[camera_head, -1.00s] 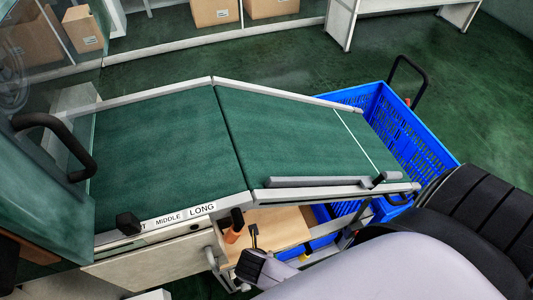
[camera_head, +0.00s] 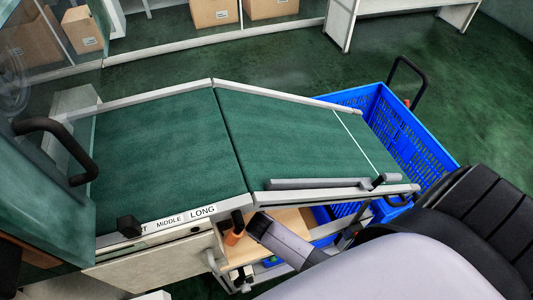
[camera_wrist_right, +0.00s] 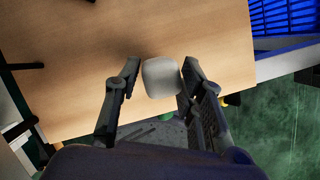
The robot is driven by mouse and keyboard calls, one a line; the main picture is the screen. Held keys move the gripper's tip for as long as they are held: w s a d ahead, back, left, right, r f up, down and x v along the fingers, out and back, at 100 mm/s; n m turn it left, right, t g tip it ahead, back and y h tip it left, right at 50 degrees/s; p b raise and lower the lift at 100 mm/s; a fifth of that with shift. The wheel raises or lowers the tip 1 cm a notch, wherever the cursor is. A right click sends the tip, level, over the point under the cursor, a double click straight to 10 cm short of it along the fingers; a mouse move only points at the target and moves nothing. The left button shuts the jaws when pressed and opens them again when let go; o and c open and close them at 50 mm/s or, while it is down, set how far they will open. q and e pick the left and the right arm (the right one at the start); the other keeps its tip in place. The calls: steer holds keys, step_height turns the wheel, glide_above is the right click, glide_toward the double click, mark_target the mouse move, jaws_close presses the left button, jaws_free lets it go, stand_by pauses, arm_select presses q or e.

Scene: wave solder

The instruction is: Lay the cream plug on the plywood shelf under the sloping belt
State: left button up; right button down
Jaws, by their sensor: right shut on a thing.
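The cream plug (camera_wrist_right: 161,77) is a small pale rounded block in the right wrist view. My right gripper (camera_wrist_right: 160,70) is shut on it, one finger on each side. The plywood shelf (camera_wrist_right: 70,60) lies below the plug in that view; I cannot tell whether they touch. In the head view a strip of the plywood shelf (camera_head: 293,218) shows below the near side rail of the sloping belt (camera_head: 285,140). My right gripper (camera_head: 260,224) reaches in there from the lower right, and the plug cannot be made out. My left gripper is in neither view.
A blue crate (camera_head: 378,110) stands at the belt's right end. A grey bar (camera_head: 325,183) runs along the belt's near rail. An orange item (camera_head: 234,238) is beside the shelf's left part. Dark rods (camera_wrist_right: 22,66) reach over the shelf's left edge in the wrist view.

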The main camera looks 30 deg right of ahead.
steer(key=c, duration=1)
jaws_free()
steer(key=shift+c, duration=0.2)
steer(key=p+v, duration=0.1)
steer(key=v, duration=0.6)
steer(key=shift+r, duration=0.25)
